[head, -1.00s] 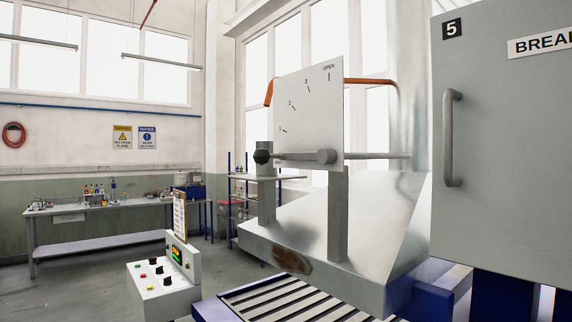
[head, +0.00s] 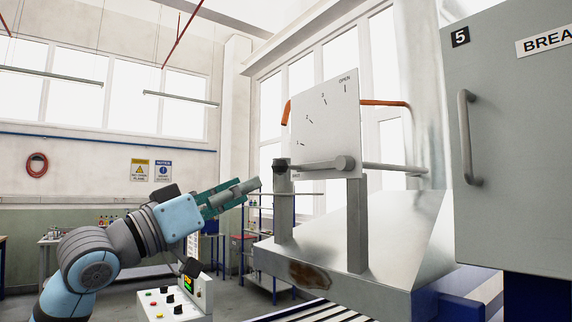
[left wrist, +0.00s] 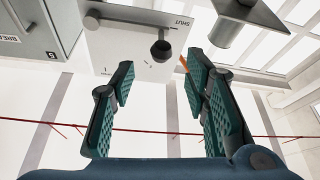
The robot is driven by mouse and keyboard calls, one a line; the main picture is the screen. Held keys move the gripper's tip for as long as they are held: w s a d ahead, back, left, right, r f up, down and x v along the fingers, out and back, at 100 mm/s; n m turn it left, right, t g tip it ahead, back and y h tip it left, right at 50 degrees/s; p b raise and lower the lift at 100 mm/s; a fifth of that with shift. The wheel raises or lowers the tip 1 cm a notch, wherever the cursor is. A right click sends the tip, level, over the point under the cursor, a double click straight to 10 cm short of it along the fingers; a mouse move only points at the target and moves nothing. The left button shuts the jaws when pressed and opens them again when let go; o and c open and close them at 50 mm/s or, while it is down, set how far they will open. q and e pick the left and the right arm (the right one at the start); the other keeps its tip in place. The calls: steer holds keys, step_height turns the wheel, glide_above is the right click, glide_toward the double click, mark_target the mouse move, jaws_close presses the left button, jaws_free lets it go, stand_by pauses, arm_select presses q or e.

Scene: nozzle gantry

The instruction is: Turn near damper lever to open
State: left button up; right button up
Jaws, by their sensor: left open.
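The damper lever (head: 312,165) is a grey rod lying nearly level on a white plate (head: 327,110) marked SHUT, several numbers and OPEN. Its dark knob (head: 281,165) is at the left, by the SHUT end; its hub (head: 344,163) is at the right. My left gripper (head: 243,191), with green pads, is open and empty, left of the knob and a little lower. In the left wrist view the picture is upside down; the knob (left wrist: 161,50) shows beyond and between the open fingertips (left wrist: 160,76), apart from them. My right gripper is not in view.
Two grey posts (head: 357,225) flank the plate on a metal duct (head: 400,235). A grey cabinet (head: 500,130) with a handle stands at right. An orange pipe (head: 385,103) runs behind the plate. A control box (head: 178,302) stands below my left arm.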

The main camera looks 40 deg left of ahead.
mark_target(287, 167)
arm_select(q)
steer(key=p+x, duration=0.3)
steer(key=x, duration=0.2)
steer(key=p+x, duration=0.3)
steer(key=x, duration=0.2)
steer(key=shift+w+d+r, duration=0.1)
steer(key=shift+w+r, duration=0.15)
steer(key=shift+r, duration=0.15)
steer(key=shift+w+d+r+p, duration=0.1)
steer(key=shift+w+p, duration=0.2)
steer(key=shift+w, duration=0.35)
steer(key=shift+c, duration=0.2)
jaws_close()
steer(key=shift+f, duration=0.2)
steer(key=shift+r, duration=0.1)
